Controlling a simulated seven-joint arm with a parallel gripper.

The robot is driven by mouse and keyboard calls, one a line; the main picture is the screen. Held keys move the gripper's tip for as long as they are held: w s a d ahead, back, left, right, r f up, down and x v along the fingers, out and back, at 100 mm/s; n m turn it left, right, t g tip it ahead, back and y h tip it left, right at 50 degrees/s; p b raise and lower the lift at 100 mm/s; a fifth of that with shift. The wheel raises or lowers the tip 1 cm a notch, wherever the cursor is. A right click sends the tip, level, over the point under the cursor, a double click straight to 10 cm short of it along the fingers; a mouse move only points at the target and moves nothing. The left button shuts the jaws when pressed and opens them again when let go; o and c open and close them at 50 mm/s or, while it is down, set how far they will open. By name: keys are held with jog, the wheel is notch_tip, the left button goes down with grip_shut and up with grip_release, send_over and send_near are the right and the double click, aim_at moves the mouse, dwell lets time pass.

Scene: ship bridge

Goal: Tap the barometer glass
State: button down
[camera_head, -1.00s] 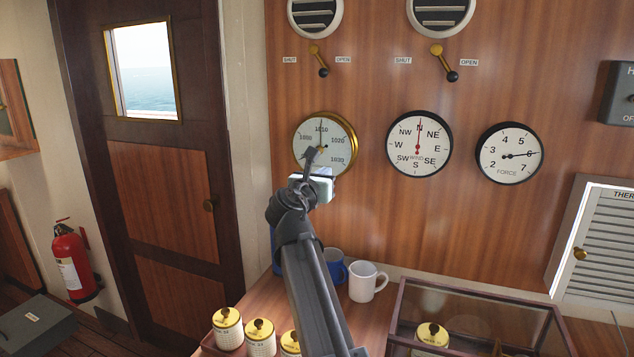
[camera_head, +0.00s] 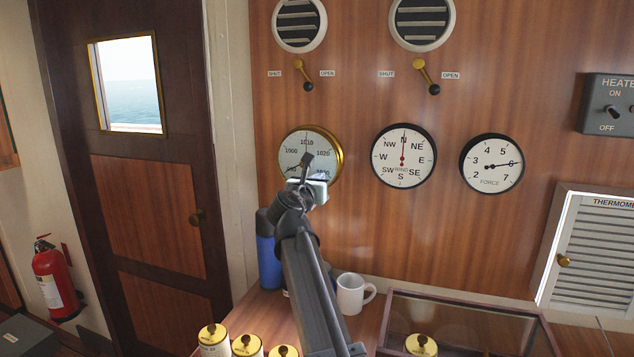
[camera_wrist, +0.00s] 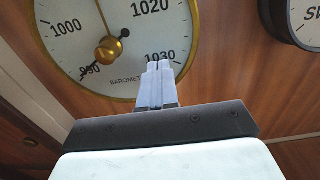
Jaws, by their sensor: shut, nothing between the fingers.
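The barometer (camera_head: 325,150) is a round brass-rimmed dial on the wood-panelled wall, left of two other dials. My gripper (camera_head: 307,160) overlaps the lower part of its face in the head view. In the wrist view the barometer (camera_wrist: 75,50) fills the upper left, with its needle hub and the word BAROMETER showing. My gripper's fingers (camera_wrist: 158,68) are shut together and empty, with their tips over the lower right of the dial near 1030. I cannot tell whether the tips touch the glass.
The wind dial (camera_head: 404,156) and force dial (camera_head: 491,164) hang to the right. Vent levers (camera_head: 304,75) sit above. Below are a blue flask (camera_head: 267,250), a white mug (camera_head: 351,293), brass-lidded jars (camera_head: 213,340) and a glass-topped case (camera_head: 470,318). The wall between dials and counter is clear.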

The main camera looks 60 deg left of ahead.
jog(key=shift+w+a+r, duration=0.2)
jog(key=shift+w+a, duration=0.25)
jog(key=shift+a, duration=0.05)
jog(key=shift+w+r, duration=0.1)
jog(key=v, duration=1.5)
jog(key=shift+d, duration=0.1)
